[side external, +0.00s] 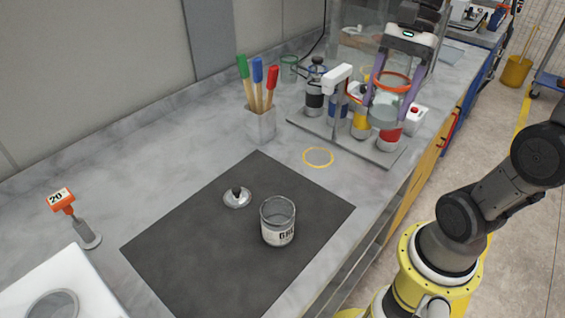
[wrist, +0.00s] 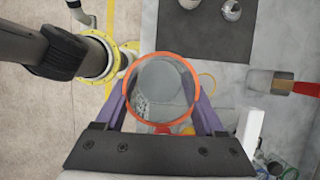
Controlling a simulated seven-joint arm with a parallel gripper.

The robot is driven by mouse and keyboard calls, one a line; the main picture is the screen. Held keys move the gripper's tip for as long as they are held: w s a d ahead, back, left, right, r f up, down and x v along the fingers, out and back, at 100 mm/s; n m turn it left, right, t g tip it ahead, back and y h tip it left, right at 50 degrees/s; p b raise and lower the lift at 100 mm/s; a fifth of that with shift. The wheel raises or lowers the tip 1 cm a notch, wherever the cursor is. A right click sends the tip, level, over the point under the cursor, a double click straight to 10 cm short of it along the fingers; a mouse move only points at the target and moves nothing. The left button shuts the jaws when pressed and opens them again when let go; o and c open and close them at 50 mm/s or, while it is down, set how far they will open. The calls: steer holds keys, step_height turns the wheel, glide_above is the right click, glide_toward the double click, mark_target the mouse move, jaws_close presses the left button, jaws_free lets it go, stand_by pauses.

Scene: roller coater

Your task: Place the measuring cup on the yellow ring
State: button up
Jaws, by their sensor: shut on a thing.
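My gripper (side external: 388,108) is shut on the measuring cup (side external: 385,113), a clear cup with an orange rim. It holds the cup above the grey plate with the coloured containers, at the back right in the side view. In the wrist view the cup (wrist: 160,83) sits between the purple fingers of my gripper (wrist: 162,112), with its rim towards the camera. The yellow ring (side external: 305,160) lies flat and empty on the counter, in front of the plate and left of the cup. In the wrist view only part of the ring (wrist: 213,82) shows beside the cup.
The grey plate (side external: 318,127) carries several coloured containers and a white post (side external: 337,80). A holder (side external: 261,125) with three coloured-handled tools stands left of the ring. A dark mat (side external: 190,235) in front holds a glass jar (side external: 278,228) and a knobbed lid (side external: 237,198).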

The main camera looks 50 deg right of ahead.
steer(key=w+d+r+n+g+h, duration=0.1)
steer(key=w+d+r+n+g, duration=0.25)
steer(key=w+d+n, duration=0.8)
steer(key=d+f, duration=0.2)
steer(key=d, duration=0.4)
steer(key=d+f+m, duration=0.1)
steer(key=d+f, duration=0.2)
steer(key=d, duration=0.4)
steer(key=shift+w+d+f+h, duration=0.15)
steer(key=shift+w+f+h, duration=0.15)
steer(key=shift+w, duration=0.15)
steer(key=shift+m, duration=0.25)
